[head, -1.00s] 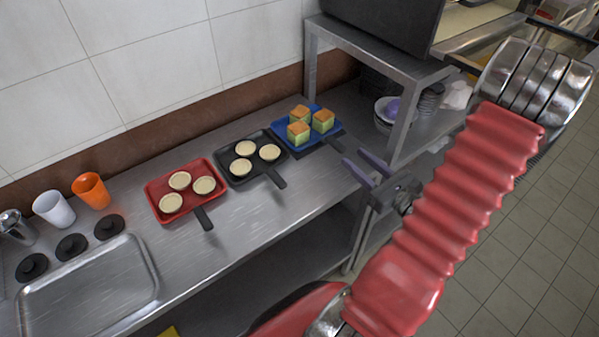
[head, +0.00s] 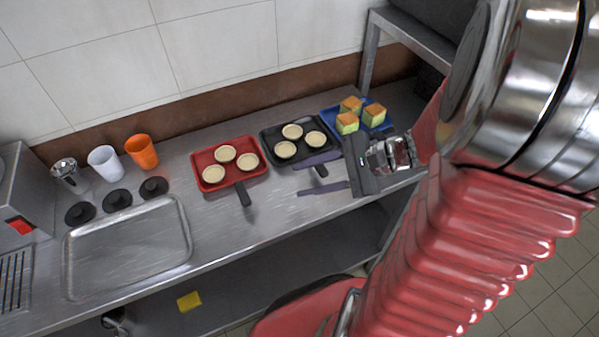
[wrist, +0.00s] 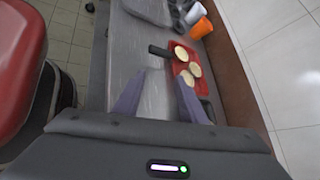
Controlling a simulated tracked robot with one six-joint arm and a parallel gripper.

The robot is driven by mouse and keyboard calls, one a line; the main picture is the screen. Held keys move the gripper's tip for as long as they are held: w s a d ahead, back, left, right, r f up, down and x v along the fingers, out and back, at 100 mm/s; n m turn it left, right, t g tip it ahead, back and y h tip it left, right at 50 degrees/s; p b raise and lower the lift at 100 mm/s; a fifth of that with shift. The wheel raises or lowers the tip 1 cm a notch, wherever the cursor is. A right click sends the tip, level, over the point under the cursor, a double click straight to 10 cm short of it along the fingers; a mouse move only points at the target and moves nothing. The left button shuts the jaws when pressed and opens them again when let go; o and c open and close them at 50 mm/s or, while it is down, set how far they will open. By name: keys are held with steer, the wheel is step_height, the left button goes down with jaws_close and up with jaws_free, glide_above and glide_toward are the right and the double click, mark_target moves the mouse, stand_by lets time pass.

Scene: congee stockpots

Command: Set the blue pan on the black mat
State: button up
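The blue pan (head: 386,122) sits at the right of the counter by the rack, holding three green cakes with orange tops; its handle is hidden behind my gripper. My gripper (head: 298,180) is open and empty, its purple fingers pointing left over the counter's front. One finger overlaps the front of the black pan (head: 267,135) in the head view; I cannot tell whether they touch. In the wrist view, my open fingers (wrist: 160,76) point toward the red pan (wrist: 178,85). I cannot make out a flat black mat; three dark round discs (head: 117,200) lie at the left.
The black pan and red pan (head: 203,158) each hold three pale tarts. White cup (head: 104,163), orange cup (head: 141,152) and metal pot (head: 68,174) stand at the back left. An empty metal tray (head: 72,270) lies in front. Some bare counter (head: 280,212) lies between tray and gripper.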

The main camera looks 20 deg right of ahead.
steer(key=s+a+r+n+g+h, duration=0.35)
steer(key=s+a+n+h, duration=0.2)
steer(key=n, duration=0.55)
step_height(320, 180, up, 7)
steer(key=n+t+h, duration=0.3)
steer(key=n+h, duration=0.2)
steer(key=n, duration=0.1)
steer(key=shift+s+d+n, duration=0.15)
steer(key=shift+d+n, duration=0.15)
steer(key=shift+d, duration=0.05)
steer(key=shift+c, duration=0.6)
steer(key=shift+d, duration=0.15)
